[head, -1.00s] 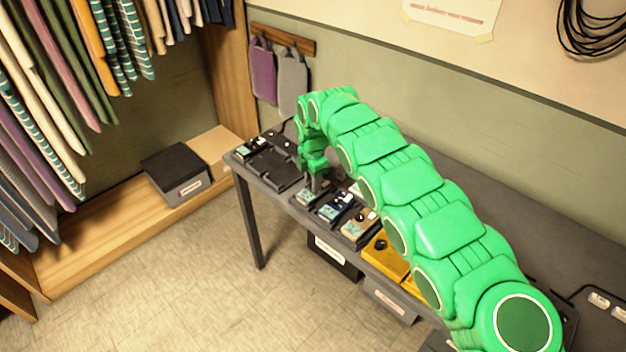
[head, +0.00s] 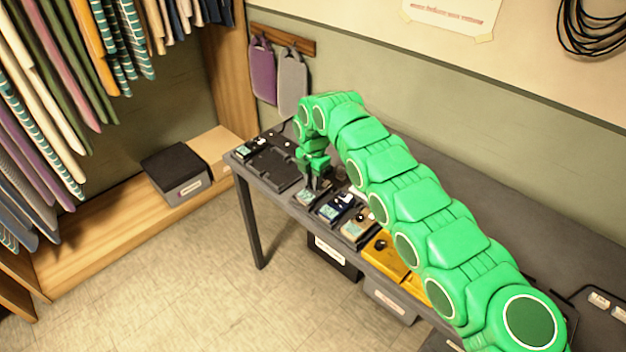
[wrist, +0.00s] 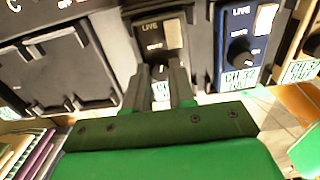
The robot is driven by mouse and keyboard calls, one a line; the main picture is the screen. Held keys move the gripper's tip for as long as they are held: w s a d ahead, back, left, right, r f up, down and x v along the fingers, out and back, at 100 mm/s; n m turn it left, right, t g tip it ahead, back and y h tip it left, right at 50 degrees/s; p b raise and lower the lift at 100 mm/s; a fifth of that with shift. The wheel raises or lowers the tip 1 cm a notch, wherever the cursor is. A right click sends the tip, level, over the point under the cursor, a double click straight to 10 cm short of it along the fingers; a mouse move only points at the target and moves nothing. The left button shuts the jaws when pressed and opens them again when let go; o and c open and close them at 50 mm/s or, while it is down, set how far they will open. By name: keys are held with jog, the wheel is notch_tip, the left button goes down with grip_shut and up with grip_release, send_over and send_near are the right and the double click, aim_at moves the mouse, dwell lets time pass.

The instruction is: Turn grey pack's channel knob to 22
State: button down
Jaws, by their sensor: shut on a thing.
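The grey pack (wrist: 147,33) sits in its dark slot straight ahead in the wrist view, with a LIVE label and a pale switch. It also shows below my gripper in the head view (head: 304,198). My gripper (wrist: 162,72) is shut at the lower front of this pack, its fingers around the channel knob, which they mostly hide. The pack's channel display (wrist: 160,92) shows between the fingers, but its number cannot be read. My gripper in the head view (head: 316,186) reaches down onto the row.
A navy pack (wrist: 227,55) reading CH 32 stands close on the right. A tan pack (head: 357,229) and yellow boxes (head: 384,256) follow along the table. An empty dark slot (wrist: 45,68) lies on the left. Boxes are under the table; the floor in front is clear.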

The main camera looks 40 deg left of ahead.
jog(key=shift+n, duration=1.1)
jog(key=c, duration=0.9)
grip_release()
jog(key=shift+c, duration=0.2)
jog(key=shift+r, duration=3.85)
